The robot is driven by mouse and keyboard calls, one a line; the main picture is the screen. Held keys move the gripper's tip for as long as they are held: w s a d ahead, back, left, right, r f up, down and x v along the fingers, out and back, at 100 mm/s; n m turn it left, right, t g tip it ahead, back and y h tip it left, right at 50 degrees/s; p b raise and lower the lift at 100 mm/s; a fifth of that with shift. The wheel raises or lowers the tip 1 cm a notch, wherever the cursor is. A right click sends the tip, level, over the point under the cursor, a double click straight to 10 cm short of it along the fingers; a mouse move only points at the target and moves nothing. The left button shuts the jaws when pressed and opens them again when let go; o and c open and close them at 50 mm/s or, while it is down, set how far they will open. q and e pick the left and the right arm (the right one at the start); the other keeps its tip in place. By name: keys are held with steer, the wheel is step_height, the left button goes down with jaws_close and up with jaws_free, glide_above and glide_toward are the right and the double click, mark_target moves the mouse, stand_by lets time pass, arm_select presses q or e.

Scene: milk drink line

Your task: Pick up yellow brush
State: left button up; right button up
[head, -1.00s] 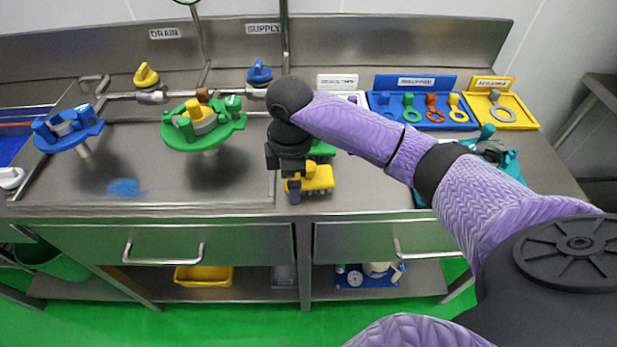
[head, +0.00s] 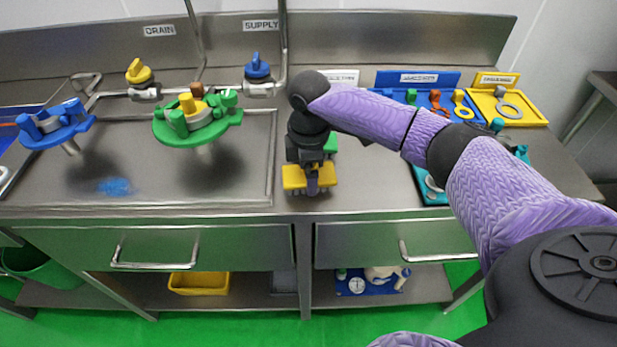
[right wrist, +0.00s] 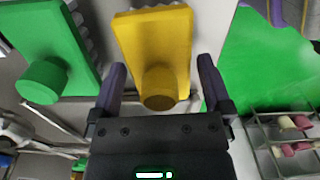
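The yellow brush (head: 294,176) lies on the steel counter near its front edge, partly hidden by my right gripper (head: 312,182). In the right wrist view the yellow brush (right wrist: 155,35) shows its flat back and a round knob handle. My right gripper (right wrist: 162,85) is open, with one finger on each side of the knob and gaps between. I cannot tell from these views how far the fingers reach down beside it. My left gripper is not in view.
A green brush (right wrist: 50,45) lies beside the yellow one, and shows behind my wrist in the head view (head: 331,143). A green valve part (head: 175,133) and a blue one (head: 50,130) stand to the left. Blue (head: 452,115) and yellow (head: 530,113) trays are at the back right.

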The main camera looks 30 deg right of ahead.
steer(key=c, duration=0.9)
steer(key=shift+c, duration=0.6)
steer(key=shift+r, duration=0.2)
step_height(320, 180, up, 9)
steer(key=p, duration=0.4)
steer(key=shift+r, duration=0.15)
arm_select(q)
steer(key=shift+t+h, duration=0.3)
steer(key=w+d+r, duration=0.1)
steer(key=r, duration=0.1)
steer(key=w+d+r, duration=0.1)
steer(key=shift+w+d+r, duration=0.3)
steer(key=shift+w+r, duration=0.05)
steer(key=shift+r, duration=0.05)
arm_select(e)
steer(key=shift+r, duration=0.2)
